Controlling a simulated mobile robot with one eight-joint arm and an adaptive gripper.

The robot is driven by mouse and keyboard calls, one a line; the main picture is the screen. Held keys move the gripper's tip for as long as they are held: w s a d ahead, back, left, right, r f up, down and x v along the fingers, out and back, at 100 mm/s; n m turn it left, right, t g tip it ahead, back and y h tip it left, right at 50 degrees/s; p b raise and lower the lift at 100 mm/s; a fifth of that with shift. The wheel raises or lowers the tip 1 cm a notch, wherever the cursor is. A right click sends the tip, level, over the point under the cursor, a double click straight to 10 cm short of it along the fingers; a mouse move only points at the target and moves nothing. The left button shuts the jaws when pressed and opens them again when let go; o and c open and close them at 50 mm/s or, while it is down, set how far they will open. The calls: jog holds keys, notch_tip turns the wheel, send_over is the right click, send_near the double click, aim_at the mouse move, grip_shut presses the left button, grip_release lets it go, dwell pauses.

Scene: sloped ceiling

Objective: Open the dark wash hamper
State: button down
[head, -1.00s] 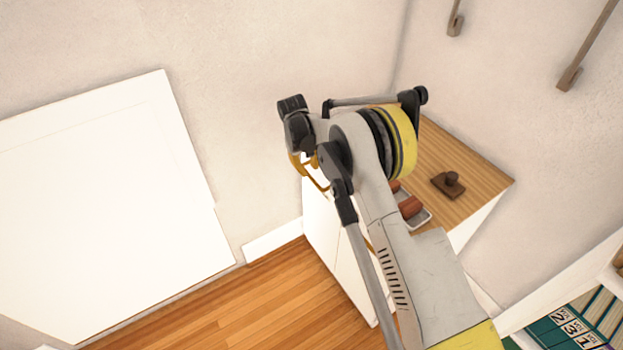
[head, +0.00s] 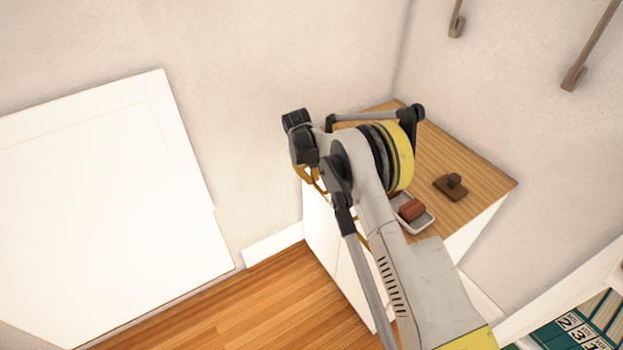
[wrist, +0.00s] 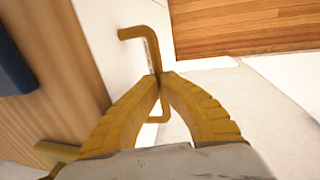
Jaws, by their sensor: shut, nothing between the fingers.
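No dark hamper can be made out in either view. A white cabinet (head: 345,262) with a wooden top (head: 450,160) stands in the corner, partly hidden by my arm. In the wrist view a brass-coloured bar handle (wrist: 151,45) stands on a white front (wrist: 98,30). My gripper (wrist: 162,76) has its yellow fingers together at the tips, right at this handle. The handle passes behind or beside the tips; I cannot tell whether they touch. In the head view my arm hides most of the gripper.
A tray (head: 425,222) with a reddish-brown block (head: 411,209) and a small brown knobbed object (head: 451,187) sit on the wooden top. A large white panel (head: 100,210) is at the left. Wooden floor (head: 250,310) lies between. A bookshelf (head: 575,325) edges in at lower right.

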jog(key=shift+f, duration=0.1)
jog(key=s+a, duration=0.8)
jog(key=a, duration=0.3)
jog(key=s+a, duration=0.8)
jog(key=a, duration=0.4)
jog(key=shift+a, duration=0.1)
jog(key=c, duration=1.8)
grip_release()
jog(key=shift+w+f, duration=0.1)
jog(key=shift+o, duration=0.2)
jog(key=shift+p, duration=0.3)
notch_tip(320, 180, up, 12)
jog(key=s+a, duration=0.1)
jog(key=a, duration=0.1)
jog(key=shift+s, duration=0.15)
